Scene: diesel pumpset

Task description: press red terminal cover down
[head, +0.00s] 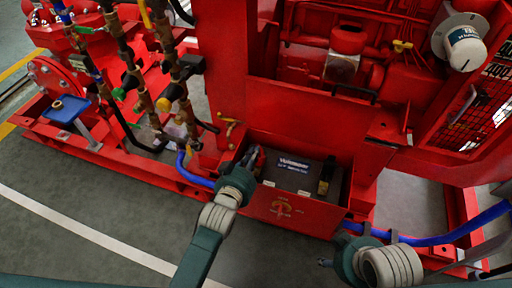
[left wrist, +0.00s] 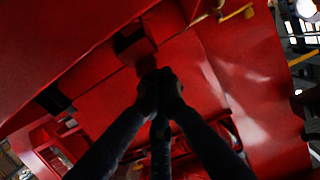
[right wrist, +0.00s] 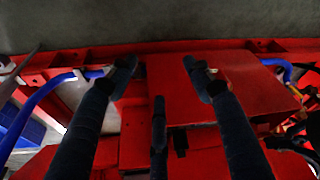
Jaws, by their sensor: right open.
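A dark battery (head: 291,178) with a blue label sits inside a red box (head: 290,208) at the base of the red pumpset. At its left end, a small red piece (head: 261,160), probably the red terminal cover, is partly hidden by my left gripper (head: 250,155). In the left wrist view, my left gripper (left wrist: 160,78) has its fingertips together, close to a small red block (left wrist: 135,46); whether they touch is unclear. My right gripper (right wrist: 160,76) is open and empty over the red base. In the head view it is low, right of the box.
A dark and yellow piece (head: 326,180) stands at the battery's right end. A blue hose (head: 440,240) runs along the lower right. Brass valves and pipes (head: 164,105) stand left of the box. The grey floor (head: 110,205) at front left is clear.

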